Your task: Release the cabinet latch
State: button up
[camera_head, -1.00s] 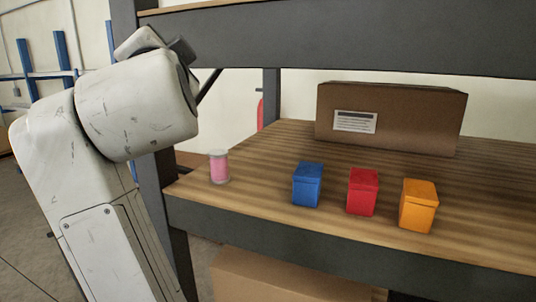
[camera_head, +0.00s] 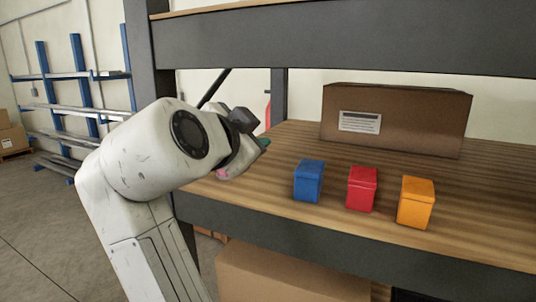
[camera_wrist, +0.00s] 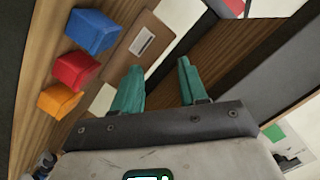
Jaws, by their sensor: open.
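No cabinet or latch can be made out in either view. My gripper (camera_head: 264,143) reaches over the left end of the wooden shelf (camera_head: 300,135), seen side-on with a teal fingertip showing. In the wrist view my gripper (camera_wrist: 158,75) has its two teal fingers spread apart with nothing between them. A pink cylinder (camera_head: 222,174) on the shelf is mostly hidden behind my gripper.
A dark upright post (camera_head: 140,60) bounds the shelf's left side.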

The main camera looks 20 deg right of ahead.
jog(key=shift+s+d+f+m+g+h, duration=0.3)
jog(key=shift+s+d+f+g, duration=0.3)
jog(key=shift+s, duration=0.15)
jog(key=shift+s+d+f+m+g+h, duration=0.3)
jog(key=shift+s+d+f+g, duration=0.2)
jog(key=shift+s+f, duration=0.15)
jog(key=shift+a+r, duration=0.1)
